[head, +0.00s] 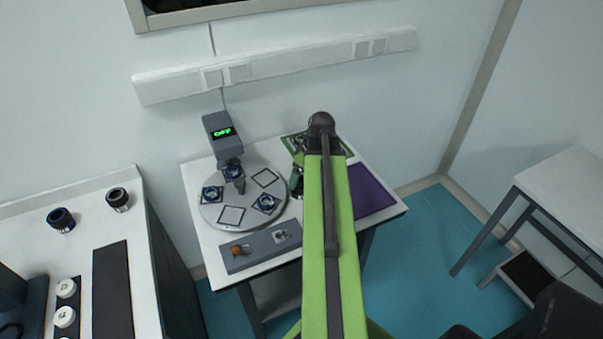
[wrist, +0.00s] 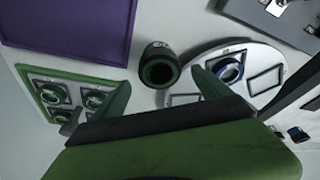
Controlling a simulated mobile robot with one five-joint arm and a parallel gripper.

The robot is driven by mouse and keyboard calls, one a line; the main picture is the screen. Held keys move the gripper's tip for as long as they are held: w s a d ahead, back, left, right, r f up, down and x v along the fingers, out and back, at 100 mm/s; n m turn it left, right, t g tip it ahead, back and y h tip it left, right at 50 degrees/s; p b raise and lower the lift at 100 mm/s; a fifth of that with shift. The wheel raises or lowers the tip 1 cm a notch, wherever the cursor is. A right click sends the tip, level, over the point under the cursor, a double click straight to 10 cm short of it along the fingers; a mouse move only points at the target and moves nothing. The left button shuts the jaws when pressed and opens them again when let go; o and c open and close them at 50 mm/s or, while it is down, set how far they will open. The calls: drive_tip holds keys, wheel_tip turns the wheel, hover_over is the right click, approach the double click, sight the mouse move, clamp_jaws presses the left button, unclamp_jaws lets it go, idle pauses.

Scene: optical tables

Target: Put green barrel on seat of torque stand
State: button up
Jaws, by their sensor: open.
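The green barrel (wrist: 158,66), a dark cylinder with a green ring in its open end, stands on the white table in the wrist view, between the purple mat and the round grey disc. My gripper (wrist: 161,82) is open, its two green fingers on either side of the near edge of the barrel, with no clear contact. A grey upright with a green "OFF" display (head: 222,132) stands at the disc's back edge; I cannot tell for certain which part is the torque stand's seat.
The disc (head: 210,218) carries square frames, some holding blue-ringed parts. A grey plate (head: 240,257) with an orange knob lies in front. A green tray (wrist: 72,75) holds several ringed parts. The purple mat (head: 368,190) is bare. Another bench (head: 130,225) stands left.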

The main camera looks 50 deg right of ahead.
drive_tip(key=p+v, duration=0.5)
drive_tip(key=v, duration=0.2)
drive_tip(key=shift+r+p, duration=0.3)
drive_tip(key=shift+s, duration=0.1)
